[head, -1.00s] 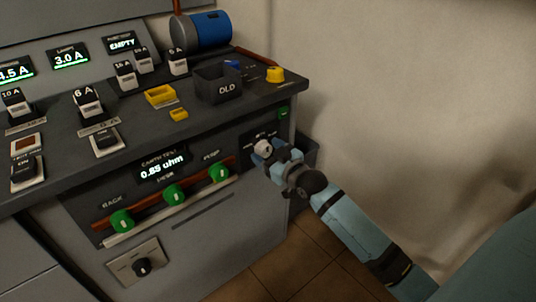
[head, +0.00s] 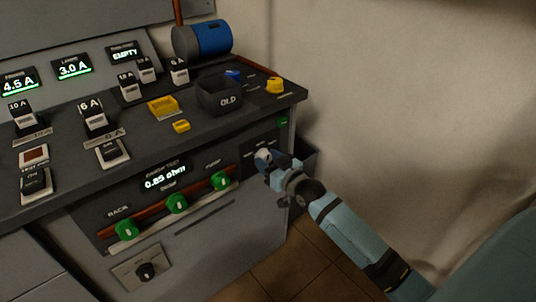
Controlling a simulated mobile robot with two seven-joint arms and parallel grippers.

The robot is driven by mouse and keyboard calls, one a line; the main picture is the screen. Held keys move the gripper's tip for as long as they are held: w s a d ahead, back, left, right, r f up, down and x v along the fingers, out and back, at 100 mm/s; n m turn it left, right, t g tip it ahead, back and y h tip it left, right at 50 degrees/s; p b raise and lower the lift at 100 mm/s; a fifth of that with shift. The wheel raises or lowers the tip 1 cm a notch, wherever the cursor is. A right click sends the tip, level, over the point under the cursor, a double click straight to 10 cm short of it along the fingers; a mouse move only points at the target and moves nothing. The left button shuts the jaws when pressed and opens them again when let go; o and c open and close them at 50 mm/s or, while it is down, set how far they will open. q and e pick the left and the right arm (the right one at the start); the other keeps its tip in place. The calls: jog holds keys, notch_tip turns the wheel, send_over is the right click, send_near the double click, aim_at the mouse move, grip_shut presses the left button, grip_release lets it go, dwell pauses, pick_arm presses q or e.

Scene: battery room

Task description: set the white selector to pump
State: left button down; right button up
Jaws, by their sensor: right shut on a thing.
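The white selector (head: 262,154) is a small round knob on a dark plate at the right end of the cabinet's front panel in the head view. My right gripper (head: 266,160) is at the knob and shut on it, and its fingers hide much of it. The plate's lettering is partly covered and too small to read, so I cannot tell which position the knob points to. My left gripper is out of view.
Green knobs (head: 177,203) line the front panel beside a display reading 0.85 ohm (head: 166,178). A black knob (head: 146,271) sits lower left. A dark OLD bin (head: 220,97) stands on the worktop. The wall is close on the right.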

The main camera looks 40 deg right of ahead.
pick_arm(q)
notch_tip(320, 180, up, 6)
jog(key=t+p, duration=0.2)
jog(key=p, duration=0.1)
pick_arm(e)
jog(key=shift+r+m, duration=0.3)
jog(key=shift+m, duration=0.9)
jog(key=m+p, duration=0.5)
jog(key=shift+f+m, duration=0.15)
jog(key=shift+m, duration=0.15)
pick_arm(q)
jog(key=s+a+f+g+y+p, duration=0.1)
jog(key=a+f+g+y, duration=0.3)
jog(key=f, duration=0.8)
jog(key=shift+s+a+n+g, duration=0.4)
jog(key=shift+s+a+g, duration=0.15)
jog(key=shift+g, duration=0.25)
pick_arm(e)
jog(key=shift+f+m, duration=0.1)
jog(key=shift+m, duration=1.1)
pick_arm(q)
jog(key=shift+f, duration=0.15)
pick_arm(e)
jog(key=o, duration=0.9)
